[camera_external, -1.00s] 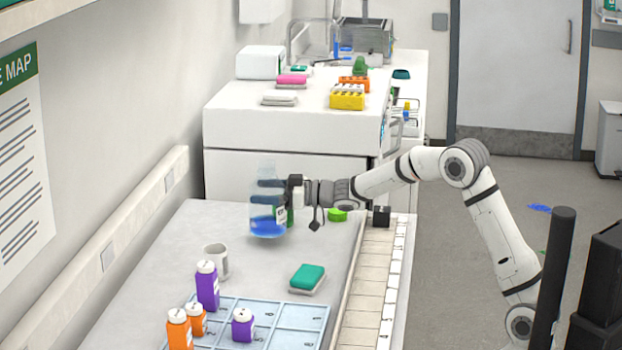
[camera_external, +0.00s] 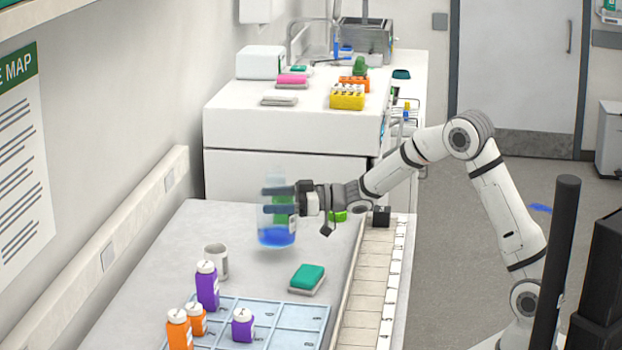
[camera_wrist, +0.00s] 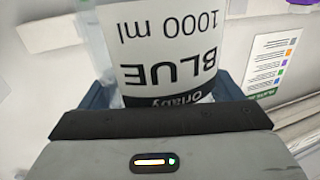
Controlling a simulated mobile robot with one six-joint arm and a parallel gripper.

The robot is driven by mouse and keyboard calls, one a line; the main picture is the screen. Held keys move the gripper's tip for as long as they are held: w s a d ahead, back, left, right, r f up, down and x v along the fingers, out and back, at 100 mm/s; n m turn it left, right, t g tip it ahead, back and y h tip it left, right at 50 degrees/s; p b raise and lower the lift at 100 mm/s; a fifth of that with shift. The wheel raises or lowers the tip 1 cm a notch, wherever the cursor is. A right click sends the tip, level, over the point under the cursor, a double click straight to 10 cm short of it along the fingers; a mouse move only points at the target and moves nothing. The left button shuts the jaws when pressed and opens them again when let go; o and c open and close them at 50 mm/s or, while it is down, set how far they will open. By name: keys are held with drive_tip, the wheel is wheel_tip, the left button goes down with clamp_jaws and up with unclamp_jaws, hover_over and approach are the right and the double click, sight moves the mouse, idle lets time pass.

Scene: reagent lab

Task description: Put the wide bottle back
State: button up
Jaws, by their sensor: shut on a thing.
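The wide bottle (camera_external: 277,237) is clear, with blue liquid in its lower part and a green patch on its side. It is upright over the far end of the grey bench; whether its base touches the bench I cannot tell. My gripper (camera_external: 280,200) is shut on its upper part, reaching in from the right. In the wrist view the bottle's white label (camera_wrist: 170,45) reads "BLUE 1000 ml" upside down, close in front of my gripper (camera_wrist: 160,115). A pale blue gridded tray (camera_external: 300,316) lies at the near end of the bench.
Purple bottles (camera_external: 207,288) and orange bottles (camera_external: 179,332) stand at the tray, with several empty cells to the right. A white mug (camera_external: 216,262) and a green-topped sponge (camera_external: 307,278) stand between the tray and the wide bottle.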

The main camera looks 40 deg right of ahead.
drive_tip(key=shift+f, duration=1.7)
drive_tip(key=shift+f, duration=0.15)
drive_tip(key=o, duration=1.1)
